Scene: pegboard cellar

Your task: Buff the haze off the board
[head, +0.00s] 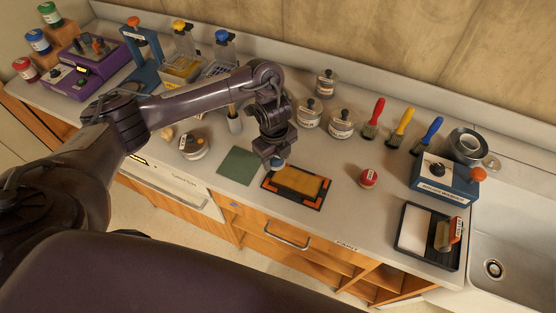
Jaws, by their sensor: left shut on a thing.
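An amber board (304,184) lies flat in a black frame with orange corners, near the front edge of the counter. My left gripper (275,155) points down over the frame's back left corner. It is shut on a small blue-grey thing (277,165), mostly hidden by the fingers. I cannot tell whether this thing touches the board or frame. Haze on the board is too fine to make out. My right gripper is not in view.
A green mat (239,165) lies left of the frame. A red round pot (368,178) stands to its right, and lidded jars (341,123) stand behind.

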